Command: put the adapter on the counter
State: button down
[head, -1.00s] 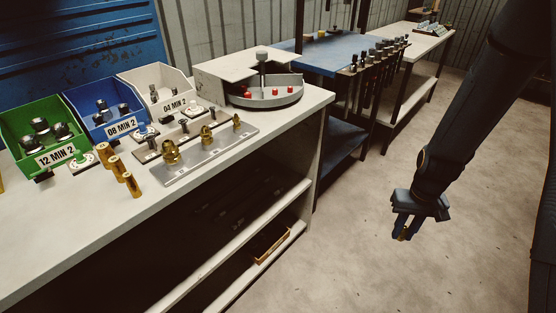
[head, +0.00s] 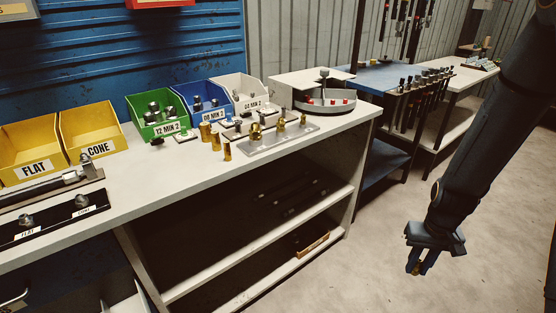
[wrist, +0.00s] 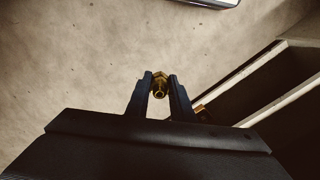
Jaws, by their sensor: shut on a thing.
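My gripper (head: 420,270) hangs over the floor at the right, in front of the counter and apart from it. It is shut on a small brass adapter (wrist: 160,87), which shows between the two fingertips in the wrist view. In the head view only a small brass bit of the adapter shows at the fingertips. The counter (head: 150,185) is a pale worktop on the left and middle, with bins and fittings along it.
Yellow (head: 90,130), green (head: 155,117), blue (head: 203,100) and grey (head: 240,92) bins line the counter's back. Brass cylinders (head: 226,150) and a metal plate with brass fittings (head: 280,140) stand before them. A round tray (head: 325,103) is at the right end.

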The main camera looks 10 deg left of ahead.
aim_at(169, 169)
jog(key=u, duration=1.65)
jog(key=i, duration=0.5)
